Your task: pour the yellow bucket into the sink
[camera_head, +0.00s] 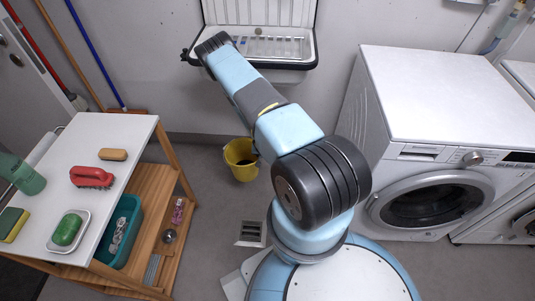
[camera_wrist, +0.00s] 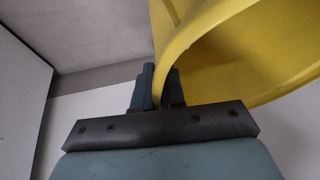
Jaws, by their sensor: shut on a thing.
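The yellow bucket (camera_head: 241,172) shows in the head view below my arm, a little left of centre, partly covered by it. Its opening faces up and looks dark inside; I cannot tell whether it touches the floor. In the wrist view my gripper (camera_wrist: 160,92) is shut on the rim of the yellow bucket (camera_wrist: 262,62), with a finger on each side of the wall. My gripper is hidden behind my arm in the head view. The sink (camera_head: 290,47), white with a dark rim, is on the back wall at the top, beyond the bucket.
A white-topped wooden cart (camera_head: 118,165) stands left, with a red brush (camera_head: 92,177), green soap (camera_head: 67,229) and a teal bin (camera_head: 124,234). Washing machines (camera_head: 440,95) stand right. Long poles (camera_head: 75,50) lean at the back left. Grey floor is clear around the bucket.

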